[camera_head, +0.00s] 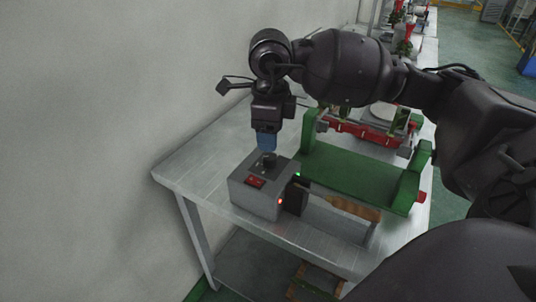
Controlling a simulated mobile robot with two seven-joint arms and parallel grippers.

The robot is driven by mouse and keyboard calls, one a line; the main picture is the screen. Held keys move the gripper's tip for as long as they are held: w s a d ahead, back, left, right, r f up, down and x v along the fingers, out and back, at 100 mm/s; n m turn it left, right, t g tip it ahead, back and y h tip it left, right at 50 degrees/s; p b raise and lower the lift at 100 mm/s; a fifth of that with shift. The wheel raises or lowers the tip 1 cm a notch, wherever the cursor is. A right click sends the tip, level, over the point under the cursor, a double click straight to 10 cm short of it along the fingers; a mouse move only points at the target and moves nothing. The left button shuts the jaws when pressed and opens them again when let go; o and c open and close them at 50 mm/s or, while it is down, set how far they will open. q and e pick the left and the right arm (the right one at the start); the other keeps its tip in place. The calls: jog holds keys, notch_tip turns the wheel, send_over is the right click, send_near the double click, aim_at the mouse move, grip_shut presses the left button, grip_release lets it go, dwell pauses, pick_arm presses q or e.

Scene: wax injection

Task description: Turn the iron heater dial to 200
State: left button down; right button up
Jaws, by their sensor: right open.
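The iron heater is a grey box (256,200) near the left end of the metal table. Its round dark dial (268,160) is on the top face, behind a red switch (255,182). My right gripper (267,150) points straight down over the dial, with blue fingertips at or just above it. The fingers are open, but whether they touch the dial is hidden. The dial's markings are too small to read. My left gripper is not in view.
A green stand (350,172) is right of the heater, with red and green clamp equipment behind it. A black part (296,196) with a green light adjoins the heater's right side. A plain wall rises on the left. The table's left corner (185,172) is bare.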

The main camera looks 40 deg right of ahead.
aim_at(270, 157)
jog(key=f, duration=0.6)
jog(key=shift+w+d+f+b, duration=0.1)
jog(key=shift+w+f+b, duration=0.1)
jog(key=shift+f+b, duration=0.15)
jog(key=shift+c, duration=0.2)
jog(key=c, duration=0.9)
jog(key=shift+r, duration=0.1)
